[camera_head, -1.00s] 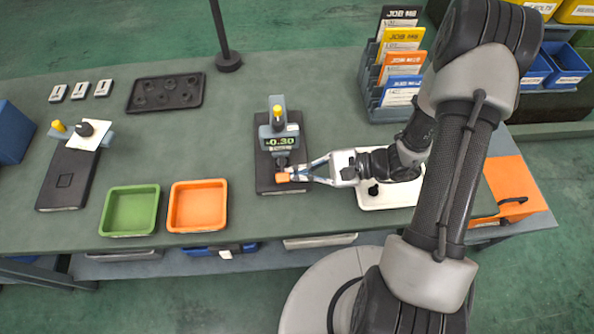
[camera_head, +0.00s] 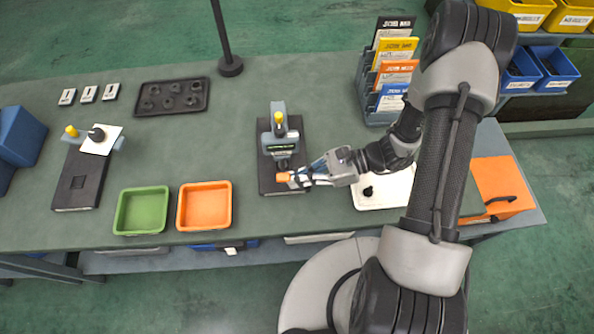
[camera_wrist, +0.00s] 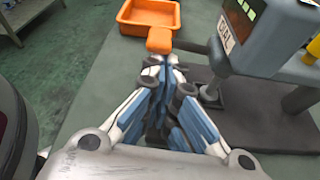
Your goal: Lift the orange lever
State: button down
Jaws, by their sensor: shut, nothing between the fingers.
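The orange lever (camera_head: 284,177) sticks out at the front of a grey gauge (camera_head: 282,146) on a black base. In the wrist view its orange end (camera_wrist: 159,40) shows just beyond my fingertips. My gripper (camera_head: 299,180) is shut and empty, at the lever's right side in the head view. The fingertips (camera_wrist: 166,62) look very close to the lever end; I cannot tell if they touch it. The gauge's display (camera_wrist: 250,8) is partly cut off in the wrist view, and its digits are not readable in the head view.
An orange tray (camera_head: 181,214) and a green tray (camera_head: 119,216) stand left of the gauge. A white plate (camera_head: 392,192) lies under my arm. A card rack (camera_head: 371,104) stands behind right. A second fixture (camera_head: 75,190) is at far left.

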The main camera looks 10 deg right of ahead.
jog(key=shift+s+r+m+g+p, duration=0.1)
jog(key=shift+r+m+g+p, duration=0.2)
jog(key=shift+r+m+g, duration=0.15)
jog(key=shift+f, duration=0.2)
jog(key=shift+r+p, duration=0.55)
jog(key=shift+r, duration=0.35)
jog(key=shift+t, duration=0.25)
